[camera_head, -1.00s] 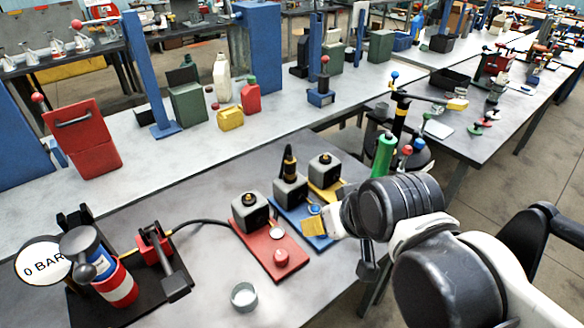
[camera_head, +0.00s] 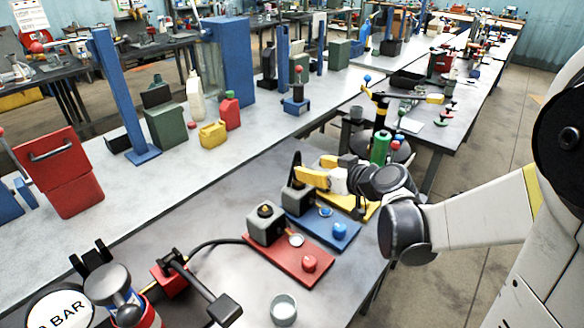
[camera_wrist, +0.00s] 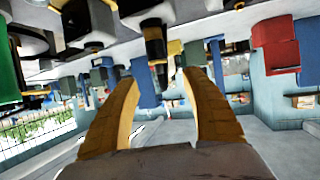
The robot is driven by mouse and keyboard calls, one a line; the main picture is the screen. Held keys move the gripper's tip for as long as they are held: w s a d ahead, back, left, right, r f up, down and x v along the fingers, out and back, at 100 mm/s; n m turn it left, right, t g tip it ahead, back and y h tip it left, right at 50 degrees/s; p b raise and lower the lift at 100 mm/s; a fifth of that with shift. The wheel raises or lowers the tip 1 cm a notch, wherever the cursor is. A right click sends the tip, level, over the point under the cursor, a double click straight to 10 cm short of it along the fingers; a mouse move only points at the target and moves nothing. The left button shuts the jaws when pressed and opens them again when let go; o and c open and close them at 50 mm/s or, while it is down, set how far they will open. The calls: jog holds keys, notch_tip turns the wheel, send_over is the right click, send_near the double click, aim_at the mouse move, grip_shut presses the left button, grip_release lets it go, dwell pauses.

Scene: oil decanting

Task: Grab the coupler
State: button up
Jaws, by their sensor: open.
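The coupler appears to be the upright black fitting (camera_head: 297,166) with a yellowish band, standing on the grey block (camera_head: 297,199) of the blue plate. In the upside-down wrist view the coupler (camera_wrist: 155,42) hangs down from its block, between and beyond my fingertips. My gripper (camera_head: 304,178) is open, with its yellow fingers pointing left, close beside the coupler on its right. In the wrist view both fingers (camera_wrist: 159,76) are spread with nothing held between them. Contact with the coupler cannot be made out.
A red plate (camera_head: 290,262) with a block and red knob lies in front. A yellow plate (camera_head: 352,205) lies behind, partly under my arm. A black hose (camera_head: 213,243) runs to the red plate's block. A glass cup (camera_head: 283,309) stands near the front edge.

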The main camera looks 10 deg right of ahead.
aim_at(299, 166)
jog(key=x, duration=0.2)
jog(key=shift+w+a+f+b, duration=0.1)
jog(key=shift+w+f+b, duration=0.15)
jog(key=shift+w+b, duration=0.05)
jog(key=shift+w+a+f+b, duration=0.2)
jog(key=shift+w+f+b, duration=0.25)
jog(key=shift+w, duration=0.05)
jog(key=b+x, duration=0.1)
jog(key=x, duration=0.3)
jog(key=shift+d+f+b, duration=0.1)
jog(key=shift+f+b, duration=0.2)
jog(key=shift+b, duration=0.1)
jog(key=shift+s+r, duration=0.15)
jog(key=shift+c, duration=0.2)
grip_shut()
